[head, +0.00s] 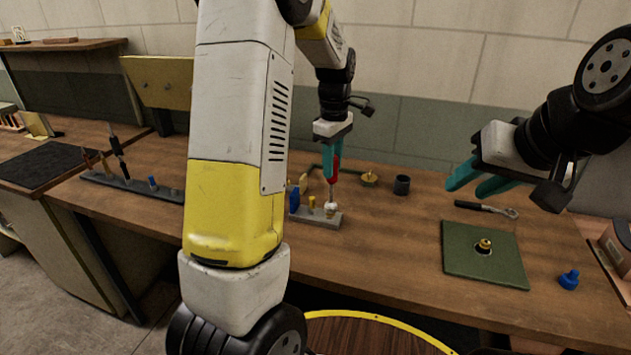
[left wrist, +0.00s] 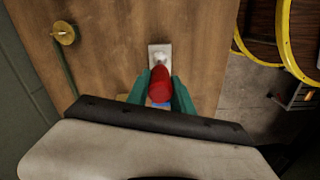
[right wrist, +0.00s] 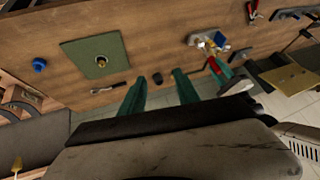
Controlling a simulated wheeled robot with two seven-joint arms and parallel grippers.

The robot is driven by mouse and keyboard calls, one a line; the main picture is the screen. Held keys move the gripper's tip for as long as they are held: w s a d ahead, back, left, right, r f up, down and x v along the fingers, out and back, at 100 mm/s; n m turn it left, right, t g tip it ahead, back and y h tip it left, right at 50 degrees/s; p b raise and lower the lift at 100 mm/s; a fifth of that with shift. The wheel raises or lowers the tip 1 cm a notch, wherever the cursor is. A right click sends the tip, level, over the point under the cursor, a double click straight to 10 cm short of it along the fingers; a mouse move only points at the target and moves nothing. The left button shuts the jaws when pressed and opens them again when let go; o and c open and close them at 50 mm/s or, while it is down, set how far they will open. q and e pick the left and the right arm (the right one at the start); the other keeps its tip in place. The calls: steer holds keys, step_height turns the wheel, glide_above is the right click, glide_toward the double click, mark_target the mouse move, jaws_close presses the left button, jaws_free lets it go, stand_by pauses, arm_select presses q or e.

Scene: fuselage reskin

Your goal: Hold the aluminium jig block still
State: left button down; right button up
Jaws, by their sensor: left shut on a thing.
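The aluminium jig block (head: 318,218) is a low grey bar on the wooden bench, with a blue piece, yellow pieces and a pale fitting on it. One end of the block (left wrist: 153,47) shows in the left wrist view, and it also shows in the right wrist view (right wrist: 200,38). My left gripper (head: 331,168) is shut on a red-handled tool (left wrist: 160,85), held upright above the block's right end. The tool's thin shaft reaches down to the pale fitting. My right gripper (right wrist: 158,88) is open and empty above the bench, away from the block.
A green mat (head: 465,265) with a brass-coloured part (head: 484,246) lies to the right. A blue piece (head: 568,280), a ratchet-like tool (head: 487,208) and a dark cup (head: 402,185) are nearby. A dark rail (head: 128,183) stands at left. My left arm hides part of the bench.

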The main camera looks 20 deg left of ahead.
steer(key=w+a+n+y, duration=0.1)
steer(key=w+a+y, duration=0.35)
steer(key=a, duration=1.15)
steer(key=w+a+n+y, duration=0.1)
steer(key=w+a, duration=0.6)
steer(key=a, duration=1)
steer(key=w+a+f+m+t+h, duration=0.1)
steer(key=w+a+f+t+h, duration=0.15)
steer(key=f, duration=0.25)
steer(key=w+a+f+m+t+h, duration=0.1)
steer(key=w+a+f+t, duration=0.1)
steer(key=w+a+f, duration=0.3)
steer(key=m+t+h, duration=0.2)
steer(key=t+h, duration=0.2)
steer(key=h, duration=0.2)
glide_toward(298, 194)
steer(key=shift+w+a+f+g, duration=0.1)
steer(key=shift+a+f+g, duration=0.15)
steer(key=shift+a+f, duration=0.15)
steer(key=shift+w+d+f, duration=0.15)
steer(key=shift+w+f, duration=0.05)
steer(key=shift+w, duration=0.25)
steer(key=x, duration=1.1)
steer(key=shift+r, duration=0.1)
jaws_close()
